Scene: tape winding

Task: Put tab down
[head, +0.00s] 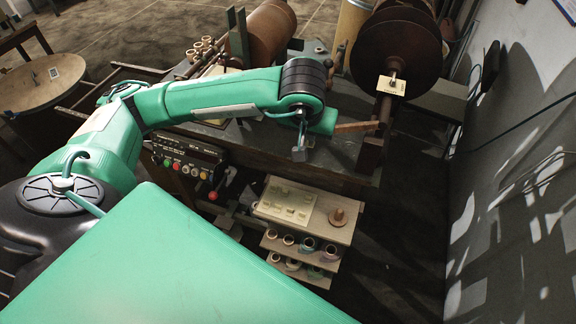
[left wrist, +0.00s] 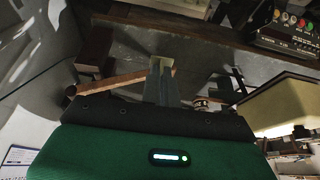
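My left gripper (head: 300,152) hangs pointing down in front of the workbench edge in the head view, below the dark round wrist joint. In the left wrist view its two grey fingers (left wrist: 161,82) are close together, with a small pale piece (left wrist: 162,62) at their tips. This piece looks like the tab and seems pinched between them; it is too small to see clearly. In the head view I cannot make the piece out. My right gripper is in neither view.
A workbench (head: 340,150) carries a large brown disc reel (head: 400,50) with a cream plate (head: 391,86) at its hub. A control box (head: 185,160) sits at the bench front. Below stands a tiered shelf (head: 318,228) with several rolls. A wall (head: 520,200) bounds the right.

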